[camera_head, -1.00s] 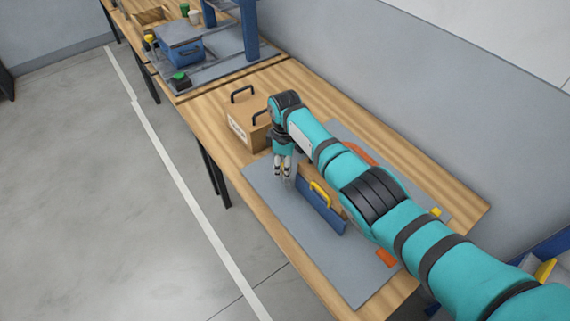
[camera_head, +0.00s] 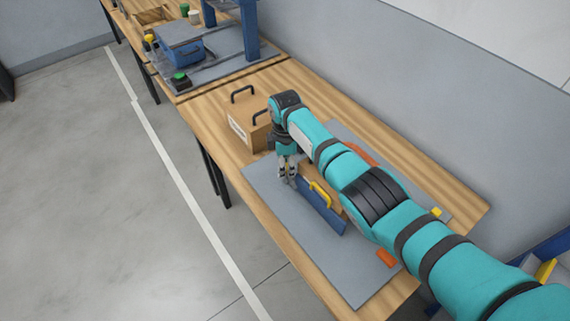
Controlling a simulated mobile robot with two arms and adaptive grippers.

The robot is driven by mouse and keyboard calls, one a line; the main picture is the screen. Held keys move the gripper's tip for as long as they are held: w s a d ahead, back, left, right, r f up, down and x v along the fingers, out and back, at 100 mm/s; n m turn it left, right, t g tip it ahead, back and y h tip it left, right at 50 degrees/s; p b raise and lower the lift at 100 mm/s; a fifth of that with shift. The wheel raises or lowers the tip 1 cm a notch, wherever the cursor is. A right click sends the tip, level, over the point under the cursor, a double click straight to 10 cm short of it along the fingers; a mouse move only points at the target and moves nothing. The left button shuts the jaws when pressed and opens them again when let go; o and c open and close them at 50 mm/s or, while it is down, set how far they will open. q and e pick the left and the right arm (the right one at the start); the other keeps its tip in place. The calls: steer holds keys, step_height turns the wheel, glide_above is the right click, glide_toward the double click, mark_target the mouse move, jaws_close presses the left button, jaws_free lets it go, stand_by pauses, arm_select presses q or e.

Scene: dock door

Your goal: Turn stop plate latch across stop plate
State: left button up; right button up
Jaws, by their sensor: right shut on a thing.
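A long blue plate (camera_head: 322,210), seemingly the stop plate, stands on the grey mat with a yellow handle (camera_head: 319,194) on it. My right gripper (camera_head: 288,178) points down at the plate's left end. Its fingers are shut on a small grey piece there, seemingly the stop plate latch, which they mostly hide. The latch's exact angle is too small to tell. My teal right arm covers part of the area behind the plate. My left gripper is not in view.
The grey mat (camera_head: 291,224) lies on the wooden table, clear in front of the plate. A brown box (camera_head: 247,128) with black handles stands just left of my gripper. Orange pieces (camera_head: 386,258) lie at the right. A blue lidded bin (camera_head: 184,48) stands farther back.

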mark_target(286, 166)
steer(key=o, duration=1.1)
steer(key=shift+o, duration=0.2)
step_height(286, 166, up, 12)
